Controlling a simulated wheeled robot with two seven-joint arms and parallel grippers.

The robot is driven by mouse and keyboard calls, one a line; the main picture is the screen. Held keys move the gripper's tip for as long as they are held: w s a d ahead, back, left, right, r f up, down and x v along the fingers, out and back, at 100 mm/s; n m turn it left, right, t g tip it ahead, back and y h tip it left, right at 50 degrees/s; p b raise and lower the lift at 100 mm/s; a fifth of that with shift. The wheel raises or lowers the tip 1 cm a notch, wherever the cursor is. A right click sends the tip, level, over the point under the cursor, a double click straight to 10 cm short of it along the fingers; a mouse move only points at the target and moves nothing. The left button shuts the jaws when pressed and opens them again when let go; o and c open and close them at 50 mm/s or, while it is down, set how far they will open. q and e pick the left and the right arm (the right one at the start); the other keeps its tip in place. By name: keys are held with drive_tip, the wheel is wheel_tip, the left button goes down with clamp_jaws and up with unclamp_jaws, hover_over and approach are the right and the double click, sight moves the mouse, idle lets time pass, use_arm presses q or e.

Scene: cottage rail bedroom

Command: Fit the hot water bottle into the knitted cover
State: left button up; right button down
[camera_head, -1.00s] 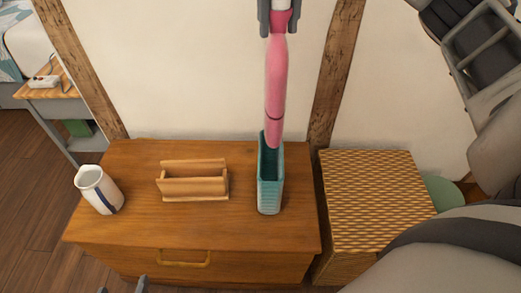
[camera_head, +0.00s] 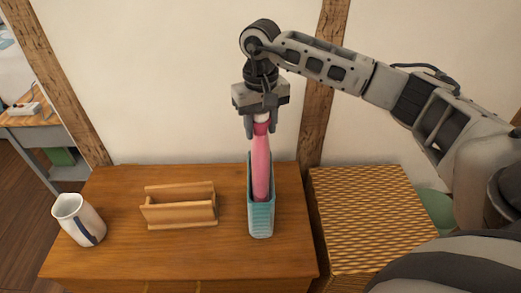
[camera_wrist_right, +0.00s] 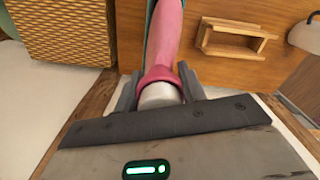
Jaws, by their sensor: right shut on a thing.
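The pink hot water bottle (camera_head: 261,165) hangs upright with its neck at the top. Its lower part is inside the teal knitted cover (camera_head: 261,220), which stands upright on the wooden dresser. My right gripper (camera_head: 262,125) is shut on the bottle's neck, above the cover's opening. In the right wrist view the bottle (camera_wrist_right: 163,42) runs away from the fingers, with a white cap (camera_wrist_right: 160,95) between them. How deep the bottle's bottom end reaches is hidden by the cover. My left gripper is not in view.
The dresser top (camera_head: 120,205) also bears a wooden letter rack (camera_head: 182,210) left of the cover and a white jug (camera_head: 78,222) with a dark stripe farther left. A woven basket box (camera_head: 365,215) stands to the right. The wall is close behind.

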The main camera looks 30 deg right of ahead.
drive_tip(key=shift+f, duration=3.6)
drive_tip(key=shift+f+b, duration=0.15)
drive_tip(key=shift+b, duration=0.15)
drive_tip(key=c, duration=0.8)
unclamp_jaws()
drive_tip(key=shift+c, duration=0.2)
